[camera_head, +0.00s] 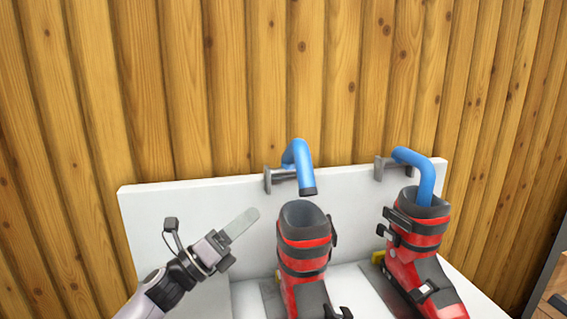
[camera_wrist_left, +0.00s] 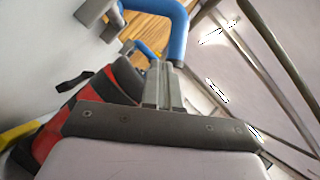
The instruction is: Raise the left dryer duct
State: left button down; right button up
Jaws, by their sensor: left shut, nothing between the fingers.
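The left dryer duct (camera_head: 303,170) is a blue bent pipe on a grey wall bracket. Its dark lower end hangs just above the open top of the left red-and-black boot (camera_head: 305,262). The right blue duct (camera_head: 425,175) reaches down into the right boot (camera_head: 408,262). My left gripper (camera_head: 245,222) is shut and empty, left of the left boot and lower than the duct, apart from both in the head view. In the left wrist view, the shut fingers (camera_wrist_left: 165,80) point toward a blue duct (camera_wrist_left: 178,30), with a red boot (camera_wrist_left: 85,110) to their left. My right gripper is not in view.
The ducts' grey brackets sit on a white back panel (camera_head: 180,212) in front of a wooden plank wall (camera_head: 230,80). The boots stand side by side with a gap between them. Open space lies above the panel.

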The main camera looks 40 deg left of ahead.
aim_at(297, 171)
pick_arm(q)
jog(key=p+x, duration=0.2)
jog(key=x, duration=0.8)
jog(key=shift+w+r, duration=0.1)
jog(key=w+r+p, duration=0.1)
jog(key=w+a+r, duration=0.1)
jog(key=r, duration=0.1)
jog(key=shift+a+p, duration=0.15)
jog(key=shift+p, duration=0.2)
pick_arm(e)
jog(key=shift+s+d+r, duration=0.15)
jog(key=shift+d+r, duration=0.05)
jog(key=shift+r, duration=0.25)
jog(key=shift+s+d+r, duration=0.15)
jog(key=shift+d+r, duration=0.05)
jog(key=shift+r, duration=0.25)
pick_arm(q)
jog(key=shift+w, duration=0.1)
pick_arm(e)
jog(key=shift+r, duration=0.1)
